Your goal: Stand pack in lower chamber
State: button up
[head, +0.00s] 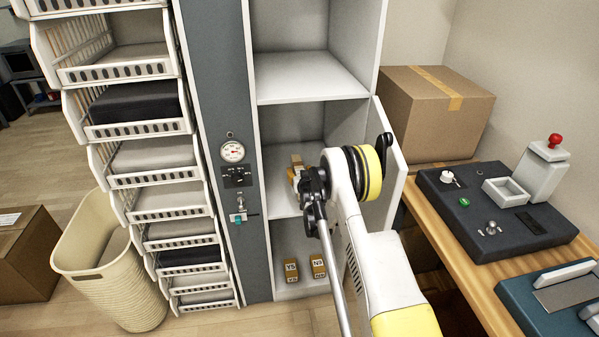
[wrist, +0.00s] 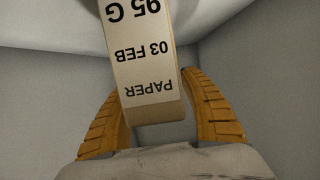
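A small tan pack (head: 297,168) is at my gripper, in the cabinet's middle chamber (head: 283,155). In the wrist view the pack (wrist: 150,65) has a pale label reading PAPER, 03 FEB, 95 G, upside down in the picture. My gripper (wrist: 153,78) has its yellow fingers against both sides of the pack; the pack's far end runs out of view. My arm hides part of the middle chamber in the head view. The lower chamber (head: 285,240) is below, with two small brown labelled packs (head: 291,270) (head: 318,266) standing on its floor.
The cabinet door (head: 392,165) stands open on the right. A grey panel with a gauge (head: 232,151) borders the chambers on the left. Left of it are white bins (head: 160,155) and a beige basket (head: 110,260). A workbench (head: 470,265) with devices is on the right.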

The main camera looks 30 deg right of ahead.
jog(key=shift+s+r, duration=0.2)
jog(key=shift+r, duration=0.05)
jog(key=v, duration=1.1)
jog(key=s+a+r+n+g+y, duration=0.1)
jog(key=s+a+r, duration=0.1)
jog(key=a+r, duration=0.35)
jog(key=s+a+r+g+y, duration=0.1)
jog(key=s+a+r, duration=0.1)
jog(key=r, duration=0.7)
jog(key=s+a+r+g, duration=0.1)
jog(key=s+a+r, duration=0.55)
jog(key=s, duration=0.25)
jog(key=s+a+n+g+y, duration=0.1)
jog(key=s+a+g, duration=0.1)
jog(key=s, duration=1.1)
jog(key=s+a+r+n+g+y, duration=0.1)
jog(key=s+a, duration=0.4)
jog(key=s, duration=0.8)
jog(key=shift+s+g, duration=0.35)
jog(key=shift+g, duration=0.15)
